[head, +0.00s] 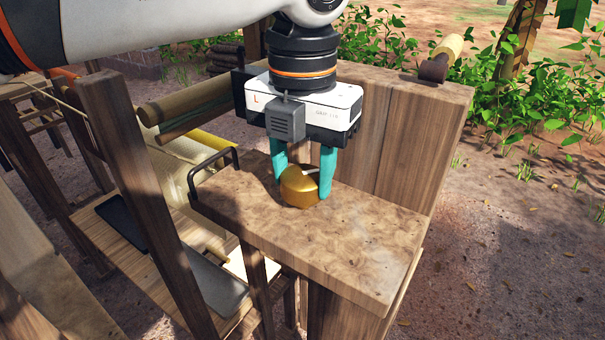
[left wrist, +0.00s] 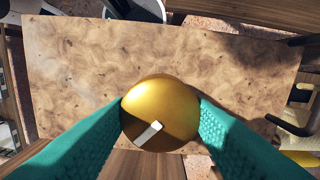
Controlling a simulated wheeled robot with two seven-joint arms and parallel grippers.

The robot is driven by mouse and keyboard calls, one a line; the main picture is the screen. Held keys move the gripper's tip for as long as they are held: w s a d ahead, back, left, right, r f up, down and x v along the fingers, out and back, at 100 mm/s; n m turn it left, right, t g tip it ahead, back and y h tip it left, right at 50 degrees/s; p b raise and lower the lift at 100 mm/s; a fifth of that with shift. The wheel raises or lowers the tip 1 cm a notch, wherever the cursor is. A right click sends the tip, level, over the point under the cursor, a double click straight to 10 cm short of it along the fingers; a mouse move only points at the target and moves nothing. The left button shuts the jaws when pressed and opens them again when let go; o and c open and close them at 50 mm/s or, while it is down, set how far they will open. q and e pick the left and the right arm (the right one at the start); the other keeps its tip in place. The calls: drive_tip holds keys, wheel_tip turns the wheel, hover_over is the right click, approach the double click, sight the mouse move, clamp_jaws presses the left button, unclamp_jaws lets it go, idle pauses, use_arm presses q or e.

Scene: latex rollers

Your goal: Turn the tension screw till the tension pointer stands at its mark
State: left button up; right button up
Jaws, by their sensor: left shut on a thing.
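The tension screw appears as a round golden knob (head: 299,187) on the wooden shelf (head: 345,245). My left gripper (head: 305,185) comes down on it from above, its teal fingers shut on the knob's two sides. In the left wrist view the knob (left wrist: 160,112) sits between the fingertips, with a short white bar (left wrist: 149,132) on its top, slanting up to the right. I cannot make out a separate tension pointer or its mark in either view. My right gripper is not in view.
A black handle (head: 212,168) stands at the shelf's left end. A tall wooden panel (head: 410,140) rises behind the shelf. Rollers (head: 190,103) and wooden posts (head: 140,190) stand to the left. Open ground lies to the right.

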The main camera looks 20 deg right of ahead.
sight(303, 174)
use_arm(q)
drive_tip(key=shift+r+n, duration=0.1)
drive_tip(key=shift+n, duration=0.3)
drive_tip(key=o, duration=1)
wheel_tip(303, 174, up, 12)
idle(0.6)
